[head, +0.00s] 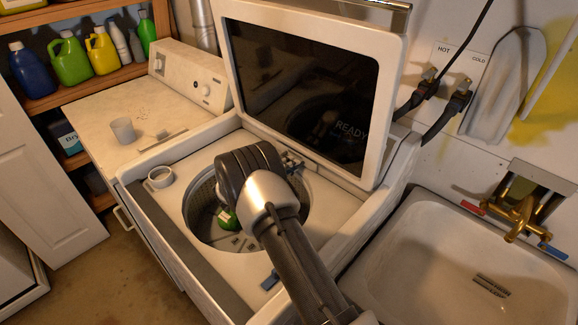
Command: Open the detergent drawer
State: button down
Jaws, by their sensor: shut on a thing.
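The top-loading washer (330,205) stands in the middle with its dark-glass lid (305,85) raised and READY showing on it. I cannot clearly make out the detergent drawer. My gripper (290,162) is over the back part of the round tub opening, near the rim below the raised lid. Its bulky dark wrist hides most of the fingers and whatever is between them. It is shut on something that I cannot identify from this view.
The sink (450,255) with a brass tap (520,215) is at the right. Bottles (68,58) line the shelf.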

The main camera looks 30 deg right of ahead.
jog(key=shift+f, duration=0.1)
jog(key=f+p+v, duration=0.1)
jog(key=p+v, duration=0.1)
jog(key=v, duration=0.6)
jog(key=shift+a+f, duration=0.4)
jog(key=shift+s, duration=0.15)
jog(key=c, duration=1.8)
grip_release()
jog(key=shift+o, duration=0.5)
jog(key=shift+r, duration=0.1)
